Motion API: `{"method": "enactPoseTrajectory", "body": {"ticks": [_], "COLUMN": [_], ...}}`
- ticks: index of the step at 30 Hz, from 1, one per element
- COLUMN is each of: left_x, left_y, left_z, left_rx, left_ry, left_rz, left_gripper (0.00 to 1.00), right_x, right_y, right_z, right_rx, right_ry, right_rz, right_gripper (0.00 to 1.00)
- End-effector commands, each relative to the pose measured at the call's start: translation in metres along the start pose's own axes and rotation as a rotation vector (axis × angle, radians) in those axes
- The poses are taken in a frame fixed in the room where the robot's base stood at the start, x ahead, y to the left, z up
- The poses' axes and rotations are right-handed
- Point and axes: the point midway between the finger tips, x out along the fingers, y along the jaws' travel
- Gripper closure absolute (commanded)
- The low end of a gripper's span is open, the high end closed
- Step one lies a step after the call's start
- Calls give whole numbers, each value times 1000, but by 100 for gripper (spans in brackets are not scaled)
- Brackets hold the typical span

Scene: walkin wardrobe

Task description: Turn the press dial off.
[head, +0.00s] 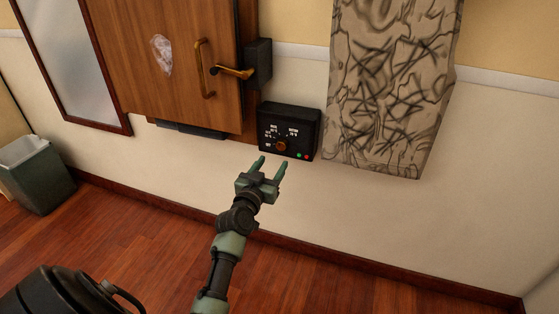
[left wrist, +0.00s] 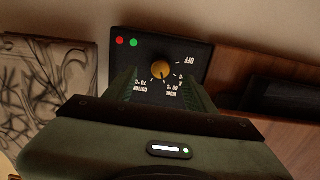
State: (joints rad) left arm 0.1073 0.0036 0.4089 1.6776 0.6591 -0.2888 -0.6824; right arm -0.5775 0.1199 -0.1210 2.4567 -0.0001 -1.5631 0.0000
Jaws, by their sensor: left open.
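The press dial is a small round orange-brown knob (head: 281,145) on a black control box (head: 303,119) on the wall. In the left wrist view the knob (left wrist: 161,69) appears upside down, with OFF at its right and fabric and temperature labels below it. Its dark pointer mark seems to face the fabric labels, away from OFF; the exact setting is hard to read. My left gripper (head: 272,162) is open and empty, just in front of and below the box. In the left wrist view its fingers stand on either side of the knob, apparently short of touching it. My right gripper is out of view.
A wooden press panel (head: 165,60) with brass handles (head: 205,70) hangs left of the box. A patterned board (head: 385,90) hangs close on the right. Red and green lights (head: 299,154) sit on the box. A bin (head: 36,172) stands far left; the wall below is bare.

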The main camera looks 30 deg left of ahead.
Motion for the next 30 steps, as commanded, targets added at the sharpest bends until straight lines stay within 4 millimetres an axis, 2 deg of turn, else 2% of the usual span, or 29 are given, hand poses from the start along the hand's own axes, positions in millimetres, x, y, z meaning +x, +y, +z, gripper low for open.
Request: {"method": "enactPoseTrajectory", "body": {"ticks": [5,12,16,21,29,30], "left_x": [14,55,68,77,78,78], "left_y": [-3,-3,-4,-3,-3,-3], "left_z": [-8,-8,-8,-8,-8,-8], "left_rx": [-1,-2,0,-1,0,0], "left_ry": [22,20,18,18,17,17], "left_rz": [-6,-6,-6,-5,-5,-5], "left_gripper": [45,45,45,45,45,53], "right_x": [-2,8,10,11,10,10], "right_y": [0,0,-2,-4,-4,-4], "right_z": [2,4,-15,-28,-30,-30], "right_rx": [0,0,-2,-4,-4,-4], "right_ry": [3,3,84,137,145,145], "right_rz": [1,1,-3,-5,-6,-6], "right_gripper": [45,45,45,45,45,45]}}
